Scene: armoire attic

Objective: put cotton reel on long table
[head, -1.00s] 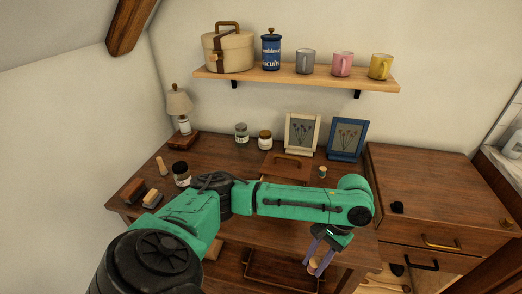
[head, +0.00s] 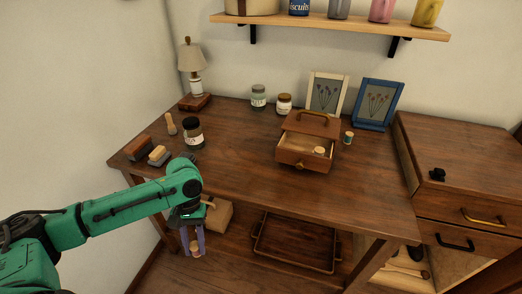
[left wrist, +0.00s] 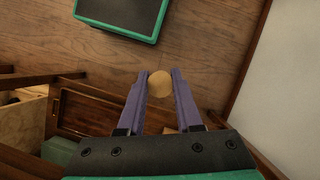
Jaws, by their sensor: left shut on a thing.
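My left gripper (head: 193,253) is shut on a small, round, pale wooden thing, which looks like the end of a cotton reel (left wrist: 160,84). In the head view it hangs low at the table's front left, below the level of the top. In the left wrist view the two purple fingers (left wrist: 159,88) pinch it from both sides, above the floor. The long table (head: 235,165) is dark brown wood with a wide bare top. Another small reel with green thread (head: 348,138) stands on it beside a small drawer box. My right gripper is not in view.
The drawer box (head: 304,159) has its drawer open, with a small pale reel-like thing (head: 319,151) inside. Brushes (head: 158,156), a dark jar (head: 193,134) and a lamp (head: 191,62) stand at the left. A tray (head: 296,243) lies below. The table's front middle is clear.

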